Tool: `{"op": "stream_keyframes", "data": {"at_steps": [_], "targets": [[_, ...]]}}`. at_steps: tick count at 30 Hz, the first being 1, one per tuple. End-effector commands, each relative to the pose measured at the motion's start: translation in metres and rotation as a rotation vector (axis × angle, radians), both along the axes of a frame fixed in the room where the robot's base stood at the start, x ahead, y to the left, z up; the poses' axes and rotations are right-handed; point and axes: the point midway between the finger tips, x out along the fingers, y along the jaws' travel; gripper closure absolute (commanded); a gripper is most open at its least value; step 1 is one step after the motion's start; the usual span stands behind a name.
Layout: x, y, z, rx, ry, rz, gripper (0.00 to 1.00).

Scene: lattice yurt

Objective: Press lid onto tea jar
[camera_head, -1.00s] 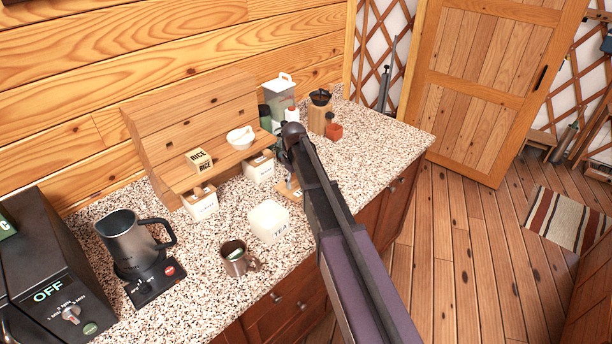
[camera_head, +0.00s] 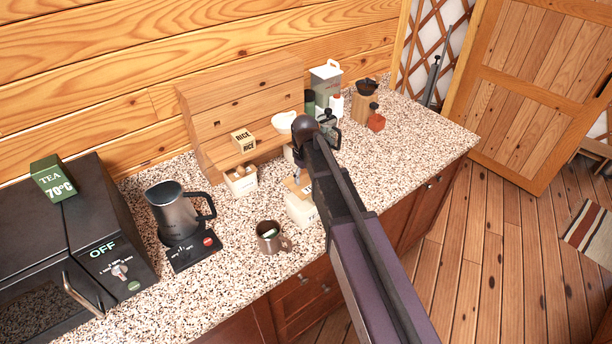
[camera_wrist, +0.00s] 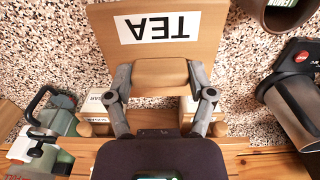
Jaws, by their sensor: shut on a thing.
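My gripper (camera_wrist: 160,78) is shut on the raised block of the wooden tea lid (camera_wrist: 196,40), which has a white TEA label, upside down in the wrist view. The lid hides what is directly beneath it. In the head view the white tea jar (camera_head: 300,212) stands on the speckled counter, partly hidden by my arm.
A wooden shelf unit (camera_head: 217,130) with a lidded box (camera_head: 241,180) is behind. A French press (camera_head: 331,132) and other containers stand at the back right. The right counter end is clear.

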Motion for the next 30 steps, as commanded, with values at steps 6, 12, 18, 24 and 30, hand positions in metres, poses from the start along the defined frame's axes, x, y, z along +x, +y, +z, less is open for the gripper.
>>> {"op": "stream_keyframes", "data": {"at_steps": [6, 12, 18, 24, 30], "targets": [[0.0, 0.0, -0.004, 0.0, 0.0, 0.0, 0.77], [0.0, 0.0, -0.014, 0.0, 0.0, 0.0, 0.77], [0.0, 0.0, -0.027, 0.0, 0.0, 0.0, 0.77], [0.0, 0.0, -0.042, 0.0, 0.0, 0.0, 0.77], [0.0, 0.0, -0.054, 0.0, 0.0, 0.0, 0.77]]}}
